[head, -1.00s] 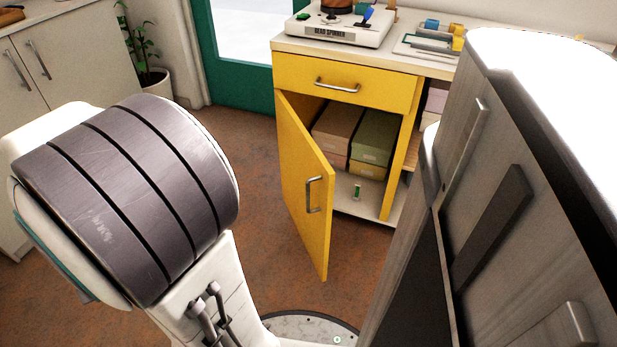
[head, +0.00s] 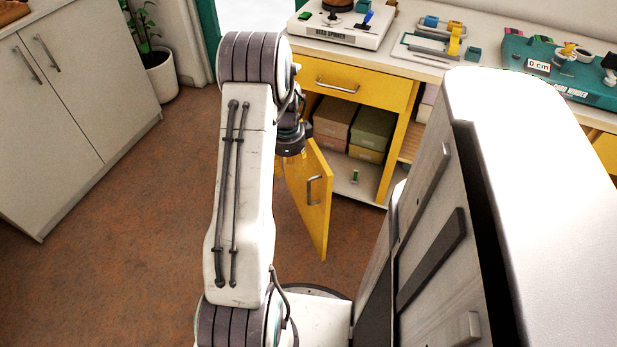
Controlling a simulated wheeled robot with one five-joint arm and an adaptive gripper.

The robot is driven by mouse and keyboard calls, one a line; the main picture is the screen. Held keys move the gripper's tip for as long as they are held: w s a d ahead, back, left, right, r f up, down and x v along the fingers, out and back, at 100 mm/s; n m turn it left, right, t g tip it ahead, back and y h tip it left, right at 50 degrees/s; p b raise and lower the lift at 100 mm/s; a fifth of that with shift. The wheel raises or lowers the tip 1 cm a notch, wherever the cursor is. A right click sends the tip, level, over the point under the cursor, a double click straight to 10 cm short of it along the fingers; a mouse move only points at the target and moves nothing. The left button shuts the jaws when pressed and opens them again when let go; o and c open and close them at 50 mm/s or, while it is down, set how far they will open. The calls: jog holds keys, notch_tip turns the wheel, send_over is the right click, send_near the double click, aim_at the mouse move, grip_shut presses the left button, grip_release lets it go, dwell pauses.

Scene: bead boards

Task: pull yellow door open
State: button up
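The yellow door (head: 311,200) hangs partly open on the yellow cabinet below the bench, with its metal handle (head: 313,190) on the front face. Inside the cabinet are stacked boxes (head: 370,130) and a small green object (head: 355,176) on the shelf floor. My gripper (head: 292,150) is at the end of my arm, in front of the upper left part of the door. Its fingers are small, dark and partly hidden by my arm, so I cannot tell whether they are open or touch the door.
A yellow drawer (head: 345,83) sits above the door opening. The bench top carries a bead spinner (head: 345,28) and a teal cord winder (head: 565,75). A grey cabinet (head: 75,90) and a potted plant (head: 158,72) stand at left. The brown floor (head: 130,240) between is clear.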

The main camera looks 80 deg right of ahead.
aim_at(309, 181)
jog(key=s, duration=0.1)
jog(key=s+f+m, duration=0.1)
jog(key=s, duration=0.1)
jog(key=s+m, duration=0.1)
jog(key=s, duration=0.1)
jog(key=shift+d+f+p, duration=0.35)
jog(key=shift+d+p, duration=0.05)
jog(key=shift+m, duration=0.3)
jog(key=shift+s+f+b, duration=0.1)
jog(key=shift+f+b, duration=0.55)
jog(key=shift+f, duration=2.95)
jog(key=shift+c, duration=0.3)
grip_shut()
